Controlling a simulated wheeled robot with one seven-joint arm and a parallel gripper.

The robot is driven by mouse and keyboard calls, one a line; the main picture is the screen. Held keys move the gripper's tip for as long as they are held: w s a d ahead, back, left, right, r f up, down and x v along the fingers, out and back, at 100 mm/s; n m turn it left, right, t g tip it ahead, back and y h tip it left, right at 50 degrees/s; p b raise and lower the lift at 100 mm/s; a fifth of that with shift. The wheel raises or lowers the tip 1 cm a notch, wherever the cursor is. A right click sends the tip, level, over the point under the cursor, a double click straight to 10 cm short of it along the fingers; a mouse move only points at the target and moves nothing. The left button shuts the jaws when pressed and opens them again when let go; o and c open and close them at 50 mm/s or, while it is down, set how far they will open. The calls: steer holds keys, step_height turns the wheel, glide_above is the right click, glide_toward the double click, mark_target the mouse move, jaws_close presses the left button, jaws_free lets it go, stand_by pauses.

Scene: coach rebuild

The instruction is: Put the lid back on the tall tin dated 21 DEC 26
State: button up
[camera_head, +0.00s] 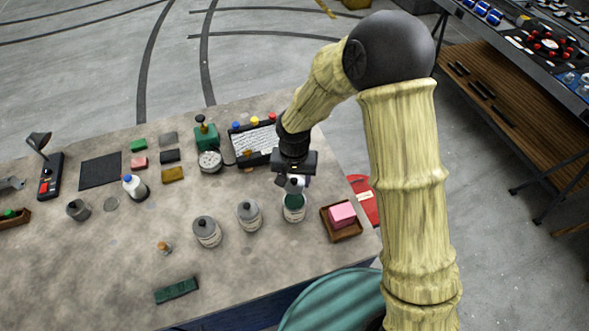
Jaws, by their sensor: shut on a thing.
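Three pale tall tins stand on the table. The left tin (207,233) and the middle tin (250,216) have grey lids on. The right tin (293,208) is open at the top and shows dark green inside. Their labels are too small to read, so I cannot tell which bears 21 DEC 26. My gripper (294,178) is above the far side of the open tin, shut on a grey lid (295,186). The lid looks tilted and is partly hidden by the gripper. I cannot tell whether it touches the tin's rim.
A wooden tray (329,226) with a pink block (342,214) stands right of the open tin, near the table edge. A red item (364,200) lies beyond it. Behind are a round white-topped container (210,161) and a dark-framed panel (258,141). The table's front is mostly clear.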

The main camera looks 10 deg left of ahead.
mark_target(294, 186)
steer(key=shift+s+d+f+p, duration=0.1)
steer(key=shift+f+p, duration=0.55)
steer(key=shift+p, duration=0.35)
steer(key=shift+f, duration=0.1)
steer(key=shift+f+b, duration=0.8)
steer(key=shift+f, duration=0.3)
steer(key=shift+s+f+b, duration=0.15)
steer(key=shift+f+b, duration=0.5)
steer(key=shift+f, duration=0.3)
steer(key=shift+f+b, duration=0.95)
steer(key=shift+f, duration=0.15)
steer(key=shift+f+b, duration=0.15)
steer(key=shift+b, duration=0.45)
